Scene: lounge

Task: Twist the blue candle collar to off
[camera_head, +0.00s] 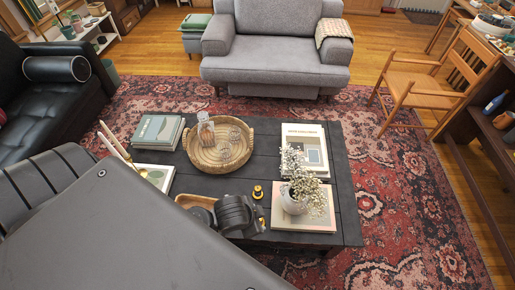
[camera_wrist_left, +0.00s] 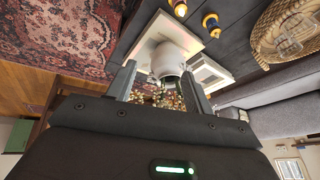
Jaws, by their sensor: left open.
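Two small brass-and-dark candle pieces stand on the black coffee table. One candle piece (camera_head: 257,192) shows in the head view just right of my left wrist; the other is mostly hidden there. In the left wrist view, one candle piece (camera_wrist_left: 179,8) is at the top edge, and the other (camera_wrist_left: 210,23), with a bluish band, is right of it. The setting of its collar is too small to read. My left gripper (camera_wrist_left: 160,72) is open, its fingers apart, with nothing clearly held. The candles lie beyond its fingertips, apart from them. My right gripper is not seen.
A white vase of flowers (camera_head: 293,201) stands on a book (camera_head: 316,222), close right of the candles; it shows between my fingers in the wrist view (camera_wrist_left: 168,60). A wicker tray (camera_head: 188,151) and books (camera_head: 157,130) are on the coffee table (camera_head: 262,150).

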